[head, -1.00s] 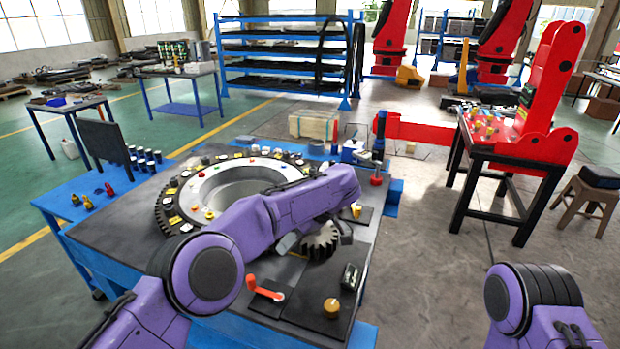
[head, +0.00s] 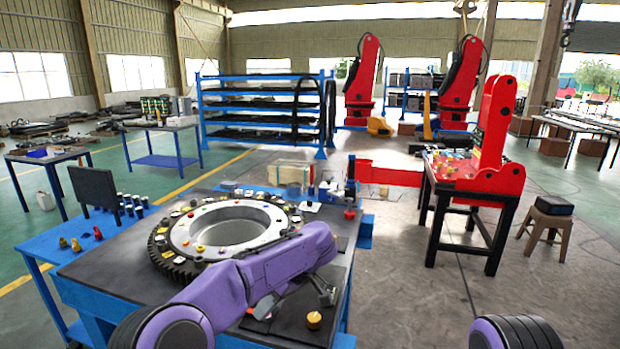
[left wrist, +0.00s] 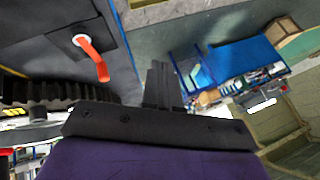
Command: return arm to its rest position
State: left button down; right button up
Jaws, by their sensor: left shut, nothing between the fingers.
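My left arm (head: 245,282), purple, reaches from the bottom left over the workbench (head: 110,262). My left gripper (left wrist: 162,85) shows in the left wrist view as dark fingers, shut with nothing between them. In the head view it is mostly hidden by my own arm. A red-orange crank handle (left wrist: 95,60) on a dark plate lies up and left of the fingers in the left wrist view, apart from them. My right arm (head: 515,333) shows only as a dark, rounded joint at the bottom edge; its gripper is out of view.
A large toothed ring (head: 172,262) with a pale centre lies on the bench behind my arm. A small gear (head: 325,290) and a brass knob (head: 314,320) are right of it. Open floor lies between.

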pick_arm(q)
jog(key=a+f+m+t+y+b, duration=0.15)
jog(key=a+f+t+y, duration=0.45)
jog(key=a+f, duration=0.6)
jog(key=s+a+f+m+t+h+b, duration=0.1)
jog(key=s+a+f+m+t+h, duration=0.2)
jog(key=f, duration=0.4)
jog(key=s+a+f+m+t+b, duration=0.1)
jog(key=s+a+f+t+b, duration=0.1)
jog(key=s+f, duration=0.45)
jog(key=s+a+f+g+h, duration=0.1)
jog(key=s+f+g+h, duration=0.1)
jog(key=s, duration=0.7)
jog(key=s+a+f+g+h, duration=0.1)
jog(key=s+f, duration=0.3)
jog(key=s, duration=0.6)
jog(key=s+a+f+g+h+b, duration=0.1)
jog(key=s+f+g+h, duration=0.2)
jog(key=s, duration=0.6)
jog(key=shift+s+a+f+n+h, duration=0.15)
jog(key=shift+s+n+h, duration=0.2)
jog(key=shift+h, duration=0.05)
